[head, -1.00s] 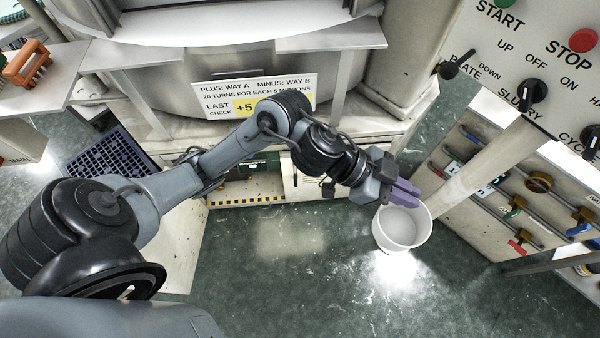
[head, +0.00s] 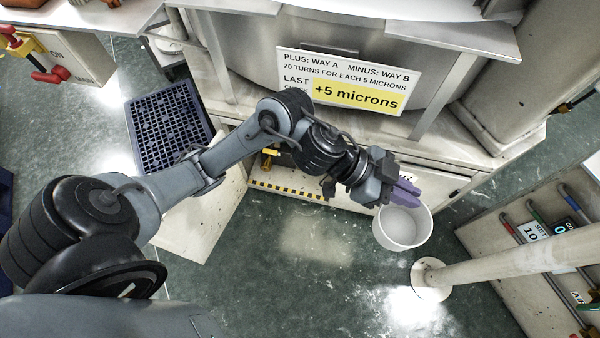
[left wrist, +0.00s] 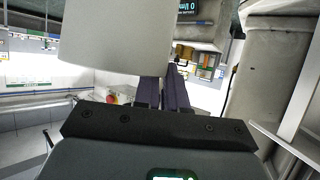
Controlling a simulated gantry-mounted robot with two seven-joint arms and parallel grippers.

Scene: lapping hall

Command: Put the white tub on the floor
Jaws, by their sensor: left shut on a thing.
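The white tub (head: 402,232) is round, open at the top and looks empty. My left gripper (head: 404,192) is shut on the tub's rim with its purple fingers, and the tub hangs upright above the green floor (head: 330,280). In the left wrist view the tub (left wrist: 115,38) fills the upper left, beside the gripper fingers (left wrist: 172,88). The gap between the tub and the floor is hard to judge. My right gripper is not in view.
A pale post with a round foot (head: 432,279) stands right of the tub. The machine base with a sign (head: 345,80) is behind, and a panel with hoses (head: 545,235) stands at right. A blue grating (head: 170,125) lies at left. Floor in front is clear.

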